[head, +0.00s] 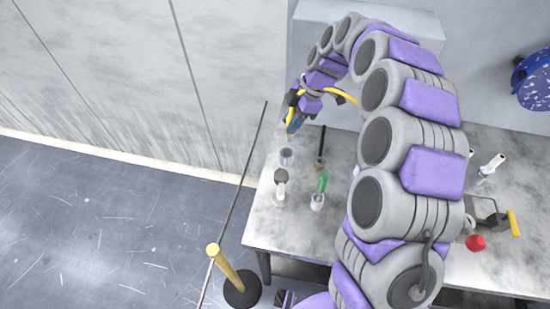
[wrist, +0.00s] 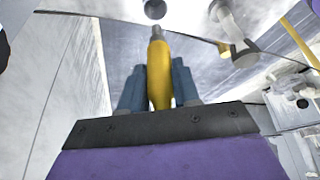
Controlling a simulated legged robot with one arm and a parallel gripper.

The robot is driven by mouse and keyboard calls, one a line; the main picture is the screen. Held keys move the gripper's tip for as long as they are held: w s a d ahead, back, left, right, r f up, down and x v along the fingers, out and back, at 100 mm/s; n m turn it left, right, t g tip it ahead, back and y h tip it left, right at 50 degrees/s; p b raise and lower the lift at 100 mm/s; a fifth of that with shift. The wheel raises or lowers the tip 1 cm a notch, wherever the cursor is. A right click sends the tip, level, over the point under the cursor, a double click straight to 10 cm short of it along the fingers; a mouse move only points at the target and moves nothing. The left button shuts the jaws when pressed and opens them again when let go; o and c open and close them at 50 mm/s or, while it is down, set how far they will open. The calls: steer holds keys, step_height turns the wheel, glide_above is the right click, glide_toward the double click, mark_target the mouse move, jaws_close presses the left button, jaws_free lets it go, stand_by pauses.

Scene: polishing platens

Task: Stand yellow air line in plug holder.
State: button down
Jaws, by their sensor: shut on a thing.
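The yellow air line (head: 343,95) arcs beside my wrist in the head view. In the wrist view its yellow plug end (wrist: 159,70), with a metal tip, sits between my gripper's blue fingers (wrist: 159,88). My gripper (head: 293,123) is shut on it and points down above the back left of the table. Below it in the head view stands a short grey cup-like holder (head: 287,157) that looks empty. A round dark opening (wrist: 155,9) lies ahead of the plug tip in the wrist view, apart from it. The plug end is mostly hidden in the head view.
Near the grey holder stand a dark-topped white plug (head: 281,184), a green piece (head: 322,184) in a cup, and a black stick (head: 322,140) in a brown base. A red knob (head: 476,243) is at right. A gold post (head: 225,266) stands left of the table (head: 262,228).

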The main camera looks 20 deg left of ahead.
mark_target(290, 141)
steer(key=shift+s+a+f, duration=0.1)
steer(key=shift+a+f, duration=0.05)
steer(key=shift+a, duration=0.05)
step_height(290, 141, down, 7)
steer(key=shift+a+f+b, duration=0.15)
steer(key=shift+f+b, duration=0.05)
steer(key=shift+b, duration=0.7)
step_height(290, 141, down, 2)
steer(key=shift+f, duration=0.3)
steer(key=shift+a+b, duration=0.3)
steer(key=c, duration=1.2)
jaws_free()
steer(key=o, duration=0.3)
steer(key=shift+d, duration=0.15)
steer(key=shift+o, duration=0.5)
steer(key=shift+d, duration=0.15)
steer(key=shift+r, duration=0.1)
